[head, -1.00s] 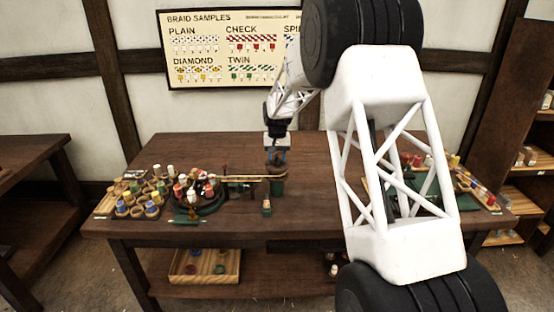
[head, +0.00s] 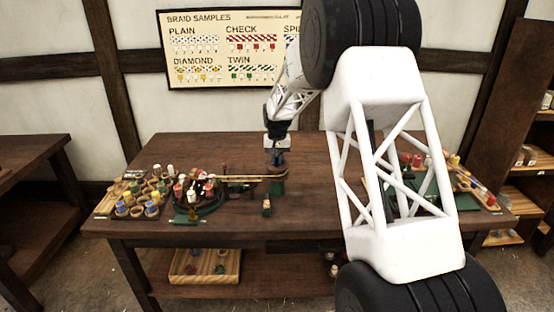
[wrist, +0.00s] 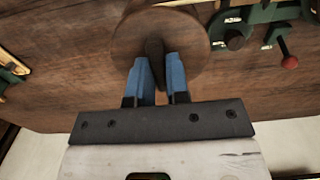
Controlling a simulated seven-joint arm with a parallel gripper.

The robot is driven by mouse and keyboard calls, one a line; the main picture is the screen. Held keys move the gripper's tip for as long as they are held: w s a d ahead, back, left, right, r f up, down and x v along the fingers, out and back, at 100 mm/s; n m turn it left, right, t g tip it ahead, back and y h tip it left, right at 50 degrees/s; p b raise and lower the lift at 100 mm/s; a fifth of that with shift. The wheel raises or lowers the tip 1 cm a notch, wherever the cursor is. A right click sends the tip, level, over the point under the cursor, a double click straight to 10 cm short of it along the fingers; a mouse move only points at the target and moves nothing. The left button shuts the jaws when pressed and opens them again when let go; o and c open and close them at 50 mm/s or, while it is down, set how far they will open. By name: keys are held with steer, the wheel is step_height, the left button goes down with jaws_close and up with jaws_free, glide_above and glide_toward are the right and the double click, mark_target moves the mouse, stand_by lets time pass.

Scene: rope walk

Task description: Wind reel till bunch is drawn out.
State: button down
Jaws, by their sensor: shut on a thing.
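In the wrist view, a round wooden reel (wrist: 190,40) lies under my gripper, with a dark upright handle (wrist: 154,48) on its face. My gripper (wrist: 160,68) has its two blue fingers shut on this handle. In the head view, my gripper (head: 277,158) is small and sits at the right end of the braiding machine's wooden arm (head: 250,179). The machine's round green base (head: 208,209) carries several coloured bobbins. I cannot make out the bunch or the line at this size.
A red-knobbed lever (wrist: 289,62) stands on the green machine, right of the reel in the wrist view. Wooden cups with spools (head: 140,205) sit at the table's left.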

steer(key=shift+n, duration=0.3)
steer(key=n, duration=0.3)
steer(key=shift+n, duration=1.9)
steer(key=c, duration=1.1)
jaws_free()
steer(key=shift+r, duration=0.2)
